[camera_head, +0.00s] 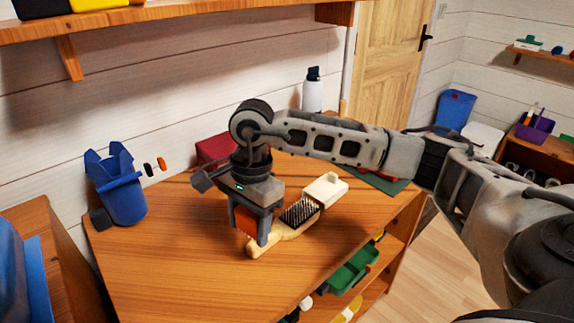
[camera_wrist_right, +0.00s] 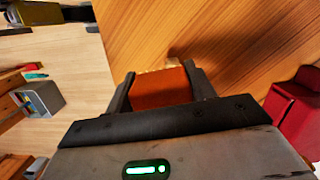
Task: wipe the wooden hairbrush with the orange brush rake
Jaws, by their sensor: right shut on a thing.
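The wooden hairbrush (camera_head: 266,244) lies on the wooden table, its dark bristles (camera_head: 300,210) facing up and its pale handle toward the front. My right gripper (camera_head: 252,228) points down over the handle end and is shut on the orange brush rake (camera_head: 240,221). The orange rake also shows between the fingers in the right wrist view (camera_wrist_right: 160,88). The rake is close to the hairbrush handle; I cannot tell if they touch. In the right wrist view the hairbrush is mostly hidden behind the rake. My left gripper is not in view.
A white block-shaped item (camera_head: 326,190) lies just behind the bristles. A blue cup-like holder (camera_head: 124,199) stands at the table's left, a red box (camera_head: 214,150) and a white bottle (camera_head: 313,92) at the back. The table (camera_head: 180,270) is clear at the front left.

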